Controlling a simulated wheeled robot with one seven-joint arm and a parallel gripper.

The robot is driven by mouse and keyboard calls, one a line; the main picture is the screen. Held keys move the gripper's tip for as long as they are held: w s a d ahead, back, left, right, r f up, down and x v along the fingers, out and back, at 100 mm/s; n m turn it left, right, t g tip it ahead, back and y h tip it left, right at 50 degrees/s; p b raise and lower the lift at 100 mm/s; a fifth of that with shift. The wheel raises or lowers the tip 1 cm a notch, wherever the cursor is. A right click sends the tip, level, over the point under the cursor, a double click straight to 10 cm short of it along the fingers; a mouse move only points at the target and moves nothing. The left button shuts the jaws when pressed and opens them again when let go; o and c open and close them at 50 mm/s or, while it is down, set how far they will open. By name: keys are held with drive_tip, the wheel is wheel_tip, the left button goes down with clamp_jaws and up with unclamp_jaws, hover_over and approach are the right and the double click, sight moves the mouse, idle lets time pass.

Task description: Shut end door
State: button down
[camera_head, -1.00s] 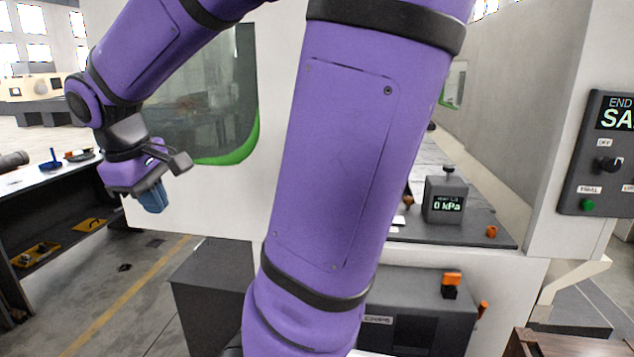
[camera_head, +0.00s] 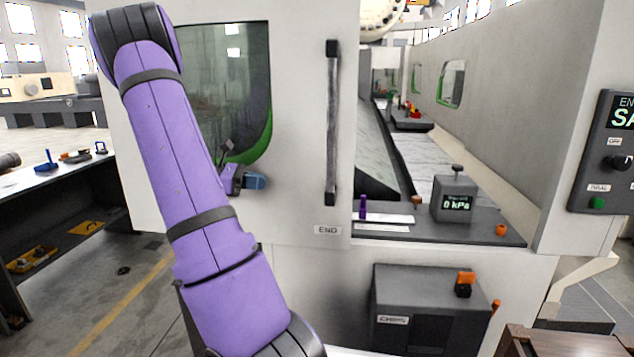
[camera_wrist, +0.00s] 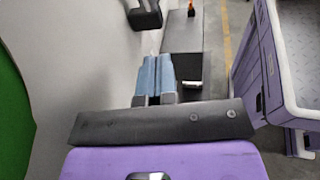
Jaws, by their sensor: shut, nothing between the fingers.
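The end door (camera_head: 295,130) is a pale panel with a green-edged window (camera_head: 235,85), an upright dark handle (camera_head: 332,125) and an END label. It stands open, with a gap to its right showing the machine's inside. My gripper (camera_head: 256,181) is left of the handle at the level of its lower part, apart from it, in front of the door. My arm partly hides the gripper's body. In the wrist view, the blue fingers (camera_wrist: 158,78) are together and empty. The door surface (camera_wrist: 85,60) lies at left, and a dark handle end (camera_wrist: 145,14) shows at the top.
A gauge block (camera_head: 454,200) reading 0 kPa sits on the ledge right of the door. Below is a dark CHIPS box (camera_head: 425,310) with an orange latch. A control panel (camera_head: 606,150) is at far right. A workbench (camera_head: 50,185) stands at left.

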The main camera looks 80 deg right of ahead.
sight(318, 180)
drive_tip(key=s+d, duration=0.2)
drive_tip(key=s, duration=0.3)
drive_tip(key=s+d+g, duration=0.1)
drive_tip(key=s+d, duration=0.1)
drive_tip(key=s, duration=0.3)
drive_tip(key=s+d+f+g, duration=0.1)
drive_tip(key=s+d, duration=0.2)
drive_tip(key=s, duration=0.2)
drive_tip(key=shift+f+n, duration=0.1)
drive_tip(key=shift+n, duration=0.2)
